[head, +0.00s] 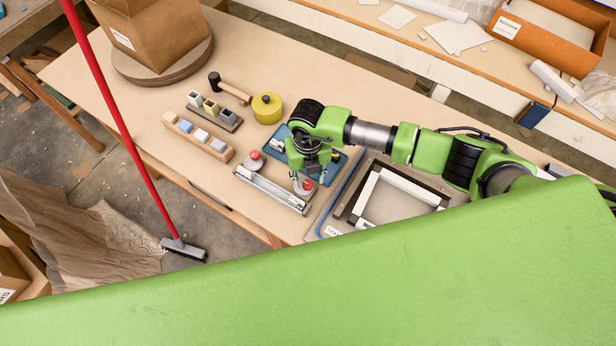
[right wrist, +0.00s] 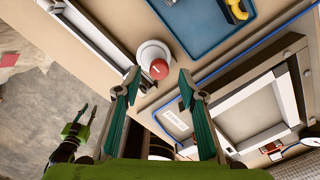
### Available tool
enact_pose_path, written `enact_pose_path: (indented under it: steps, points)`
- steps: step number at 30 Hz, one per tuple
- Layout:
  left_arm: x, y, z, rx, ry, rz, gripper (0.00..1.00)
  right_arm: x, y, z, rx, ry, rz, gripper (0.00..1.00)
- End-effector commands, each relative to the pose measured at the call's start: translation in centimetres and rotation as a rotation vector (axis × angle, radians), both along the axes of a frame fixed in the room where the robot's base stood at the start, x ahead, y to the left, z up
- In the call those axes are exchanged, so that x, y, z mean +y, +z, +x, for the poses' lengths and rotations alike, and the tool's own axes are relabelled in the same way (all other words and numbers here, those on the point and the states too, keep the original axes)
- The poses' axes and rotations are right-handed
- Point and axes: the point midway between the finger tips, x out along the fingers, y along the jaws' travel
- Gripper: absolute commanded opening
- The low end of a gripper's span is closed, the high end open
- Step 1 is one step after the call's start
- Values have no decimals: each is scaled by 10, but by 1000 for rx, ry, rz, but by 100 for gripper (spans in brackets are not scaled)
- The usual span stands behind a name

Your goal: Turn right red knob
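The right red knob (head: 306,186) sits on a pale round base at the near right end of a long metal fixture (head: 272,190). The left red knob (head: 254,155) is at the other end. My right gripper (head: 308,172) is above the right knob. In the right wrist view, the right gripper (right wrist: 159,76) is open, with the red knob (right wrist: 158,69) showing between and beyond its fingertips. The fingers look clear of the knob. My left gripper (right wrist: 88,112) shows small at lower left in the right wrist view, fingers apart and empty, over the floor.
A blue tray (head: 330,167) lies beside the fixture, and a framed panel (head: 352,208) is to the right. A red-handled broom (head: 120,130) leans at the table's left.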

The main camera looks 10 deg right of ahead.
Motion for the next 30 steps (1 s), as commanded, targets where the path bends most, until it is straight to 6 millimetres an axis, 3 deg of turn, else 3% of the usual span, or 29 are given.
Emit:
enact_pose_path:
  steps: [4, 17, 21, 30]
  points:
    - [-8, 5, 11, -16, 1, -10, 25, 1, -15, 0, 2, -1, 2, 37]
    - [-1, 4, -6, 8, -2, 0, 25, 1, -24, 0, 0, 0, 2, 37]
    - [1, 4, -6, 8, -3, 1, 25, 1, -24, 0, 0, 0, 2, 1]
    - [1, 2, -5, 8, -3, 1, 25, 1, -25, 0, 0, 14, 2, 0]
